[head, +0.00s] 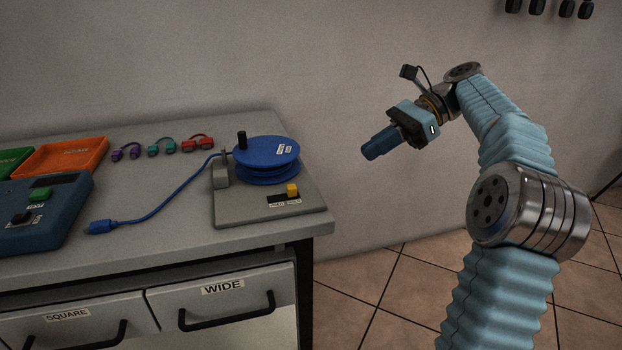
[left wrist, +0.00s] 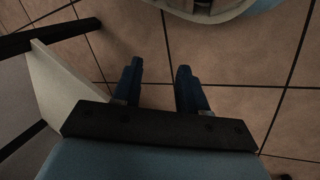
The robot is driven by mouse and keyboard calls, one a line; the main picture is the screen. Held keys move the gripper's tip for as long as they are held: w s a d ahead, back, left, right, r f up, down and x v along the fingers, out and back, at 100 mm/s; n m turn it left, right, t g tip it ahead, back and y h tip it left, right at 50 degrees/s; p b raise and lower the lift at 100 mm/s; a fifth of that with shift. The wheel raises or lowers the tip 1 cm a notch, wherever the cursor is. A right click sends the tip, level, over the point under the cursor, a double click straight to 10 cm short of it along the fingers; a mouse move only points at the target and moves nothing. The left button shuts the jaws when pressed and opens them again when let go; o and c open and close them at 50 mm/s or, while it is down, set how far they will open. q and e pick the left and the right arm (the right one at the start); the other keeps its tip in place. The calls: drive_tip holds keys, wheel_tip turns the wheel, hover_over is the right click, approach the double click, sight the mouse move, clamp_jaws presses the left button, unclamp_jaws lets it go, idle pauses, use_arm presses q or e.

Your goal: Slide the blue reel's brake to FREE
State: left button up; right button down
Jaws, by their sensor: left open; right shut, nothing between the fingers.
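The blue reel (head: 266,152) stands on a grey base plate (head: 240,212) near the right end of the table. Its yellow brake slider (head: 292,190) sits at the right end of a dark slot on the plate's front, with small labels below it that are hard to read. My right gripper (head: 368,154) is shut and empty, in the air to the right of the reel. My left gripper (left wrist: 160,75) is open and empty above the tiled floor in the left wrist view.
An orange tray (head: 62,157), a green tray (head: 12,162) and a dark blue box (head: 72,215) with a green button stand at the left. Several small connectors (head: 162,147) lie along the back. Drawers (head: 222,300) are below the tabletop. The wall is behind the table.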

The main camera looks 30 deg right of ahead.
drive_tip(key=b, duration=0.3)
approach(293, 186)
drive_tip(key=f, duration=0.2)
drive_tip(key=a+f, duration=0.1)
drive_tip(key=f, duration=0.1)
drive_tip(key=shift+w+f, duration=0.2)
drive_tip(key=a, duration=0.3)
drive_tip(key=shift+w+r, duration=0.15)
drive_tip(key=shift+w, duration=0.25)
drive_tip(key=shift+w+a, duration=0.1)
drive_tip(key=shift+a, duration=0.2)
drive_tip(key=a, duration=0.1)
drive_tip(key=a+p, duration=0.1)
drive_tip(key=a, duration=0.1)
drive_tip(key=shift+w+a+r, duration=0.1)
drive_tip(key=shift+w+a, duration=0.2)
drive_tip(key=shift+w, duration=0.1)
